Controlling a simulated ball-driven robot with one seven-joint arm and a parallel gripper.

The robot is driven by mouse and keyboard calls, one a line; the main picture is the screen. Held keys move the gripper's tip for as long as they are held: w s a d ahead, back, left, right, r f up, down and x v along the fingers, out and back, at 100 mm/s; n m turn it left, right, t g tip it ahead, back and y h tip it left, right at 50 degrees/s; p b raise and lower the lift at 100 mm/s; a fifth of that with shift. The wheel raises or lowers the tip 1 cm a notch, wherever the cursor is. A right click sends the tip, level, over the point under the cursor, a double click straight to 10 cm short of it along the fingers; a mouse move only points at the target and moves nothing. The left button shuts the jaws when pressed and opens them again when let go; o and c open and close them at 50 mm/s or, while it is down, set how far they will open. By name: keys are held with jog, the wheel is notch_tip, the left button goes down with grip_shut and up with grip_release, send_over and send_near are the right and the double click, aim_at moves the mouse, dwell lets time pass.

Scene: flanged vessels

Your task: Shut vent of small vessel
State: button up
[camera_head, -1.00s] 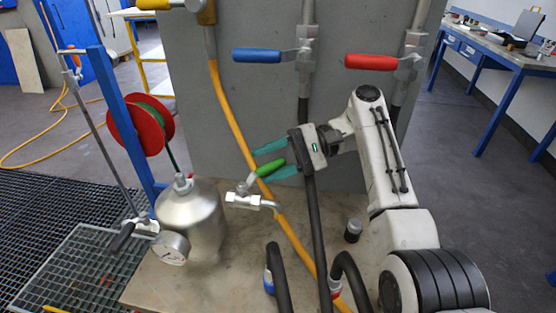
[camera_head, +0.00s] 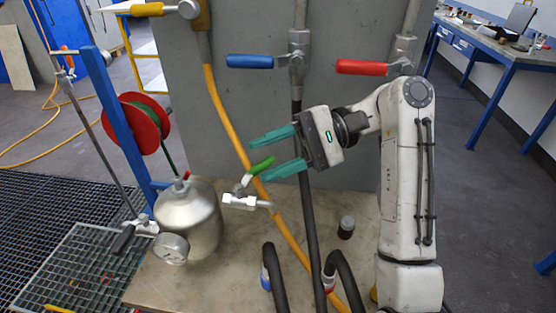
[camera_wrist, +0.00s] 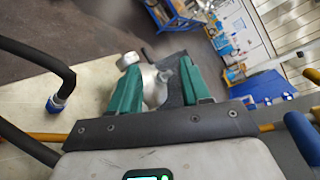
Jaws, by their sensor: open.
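The small vessel (camera_head: 188,228) is a silver metal can with a round gauge (camera_head: 171,248) at its front. It stands at the left of the bench. A valve with a green lever (camera_head: 261,166) sits on a silver fitting (camera_head: 240,202) right of the vessel; the lever slants up to the right. A black-handled valve (camera_head: 125,238) is at the vessel's left. My gripper (camera_head: 258,158) is open, its teal fingers pointing left, one above and one below the green lever in the picture. In the wrist view the vessel (camera_wrist: 155,90) shows beyond the fingers; I cannot make out the green lever there.
A blue lever (camera_head: 250,61) and a red lever (camera_head: 362,67) are on the grey panel above. A yellow hose (camera_head: 228,118) runs behind the fingers. Black hoses (camera_head: 277,280) rise from the bench front. A small dark cylinder (camera_head: 346,227) stands on the bench.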

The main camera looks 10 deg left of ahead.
jog(key=s, duration=0.1)
jog(key=s+d+r, duration=0.1)
jog(key=s, duration=0.1)
jog(key=s+r, duration=0.1)
jog(key=shift+s+d+r, duration=0.1)
jog(key=shift+s+d, duration=0.05)
jog(key=shift+s, duration=0.25)
